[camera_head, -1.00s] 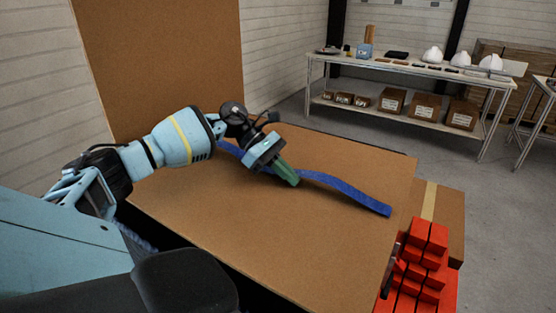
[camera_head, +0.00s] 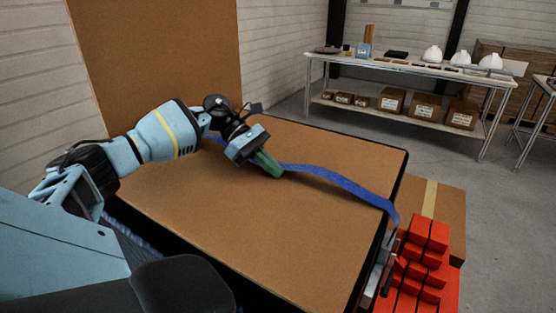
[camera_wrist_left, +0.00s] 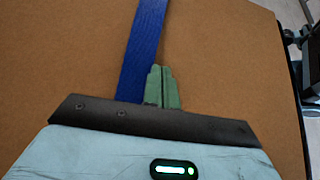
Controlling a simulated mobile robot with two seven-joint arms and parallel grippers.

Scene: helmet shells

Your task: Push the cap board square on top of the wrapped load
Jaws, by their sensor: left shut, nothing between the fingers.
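The cap board (camera_head: 230,220) is a flat brown board on top of the wrapped load (camera_head: 375,262). Dark edges of the load show along the board's back, right and front-left sides. A blue strap (camera_head: 335,178) lies across the board and hangs over its right edge. My left gripper (camera_head: 273,168) has green fingers, is shut and empty, and points down at the middle of the board beside the strap. In the left wrist view the green fingers (camera_wrist_left: 161,82) are together, just right of the strap; whether they touch the board is unclear. My right gripper is not in view.
A tall brown panel (camera_head: 155,60) stands behind the load at left. Red stepped blocks (camera_head: 425,255) and a taped carton (camera_head: 440,200) are close at the right. A table with white helmet shells (camera_head: 432,54) stands farther back, with open floor before it.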

